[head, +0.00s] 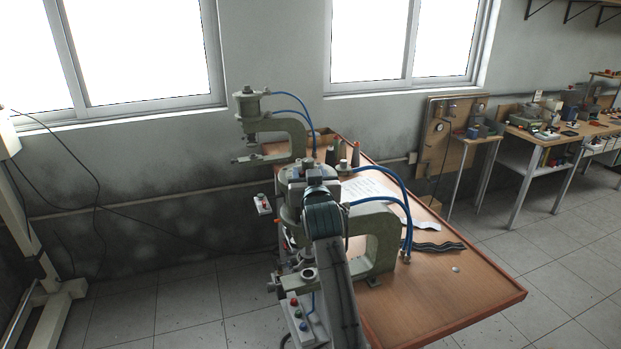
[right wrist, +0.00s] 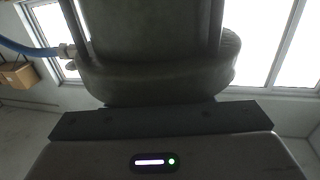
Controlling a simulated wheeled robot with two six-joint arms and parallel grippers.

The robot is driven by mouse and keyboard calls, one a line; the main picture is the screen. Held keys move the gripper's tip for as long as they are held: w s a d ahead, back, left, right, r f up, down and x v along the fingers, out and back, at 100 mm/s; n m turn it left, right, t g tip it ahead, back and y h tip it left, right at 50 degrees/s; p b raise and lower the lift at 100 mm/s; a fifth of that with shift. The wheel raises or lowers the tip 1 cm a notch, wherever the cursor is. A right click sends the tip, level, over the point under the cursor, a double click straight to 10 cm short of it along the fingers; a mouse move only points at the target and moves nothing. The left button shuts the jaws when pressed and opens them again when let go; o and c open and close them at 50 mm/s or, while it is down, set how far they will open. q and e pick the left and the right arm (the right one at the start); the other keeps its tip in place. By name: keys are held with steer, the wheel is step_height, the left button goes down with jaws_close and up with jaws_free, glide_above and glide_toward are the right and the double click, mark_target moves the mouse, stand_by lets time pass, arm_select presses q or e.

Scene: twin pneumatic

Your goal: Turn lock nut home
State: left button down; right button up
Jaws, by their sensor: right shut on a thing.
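My right arm reaches up from the bottom of the head view to the near green-grey press (head: 381,240). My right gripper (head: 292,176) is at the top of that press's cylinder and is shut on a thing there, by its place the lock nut. The nut itself is hidden by the gripper. In the right wrist view the dark cylinder body (right wrist: 155,45) of the press fills the upper middle, close above the gripper's housing. The fingertips are out of sight there. My left gripper is not in view.
A second similar press (head: 290,130) stands at the far end of the wooden table (head: 465,300). Blue air hoses (head: 408,205) arch beside the near press. The table's front right is mostly clear.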

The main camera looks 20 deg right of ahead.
steer(key=m+g+h+b, duration=0.2)
steer(key=h+b, duration=0.1)
steer(key=b, duration=0.2)
steer(key=a+m+g+h+b, duration=0.1)
steer(key=m+g+h+b, duration=0.1)
steer(key=m+h+b, duration=0.1)
steer(key=w+m+g+h+b, duration=0.1)
steer(key=m+g+h+b, duration=0.1)
steer(key=b, duration=0.4)
steer(key=shift+a+f+m+h+b, duration=0.15)
steer(key=shift+m+h, duration=0.1)
steer(key=shift+h, duration=0.4)
steer(key=shift+a+f+m+h+b, duration=0.15)
steer(key=shift+m+h, duration=0.1)
steer(key=shift+h, duration=0.4)
steer(key=shift+r+m+g+h+b, duration=0.2)
steer(key=shift+m+g+h+b, duration=0.6)
steer(key=shift+g, duration=0.3)
steer(key=shift+a, duration=0.1)
steer(key=o, duration=1)
steer(key=shift+r, duration=0.1)
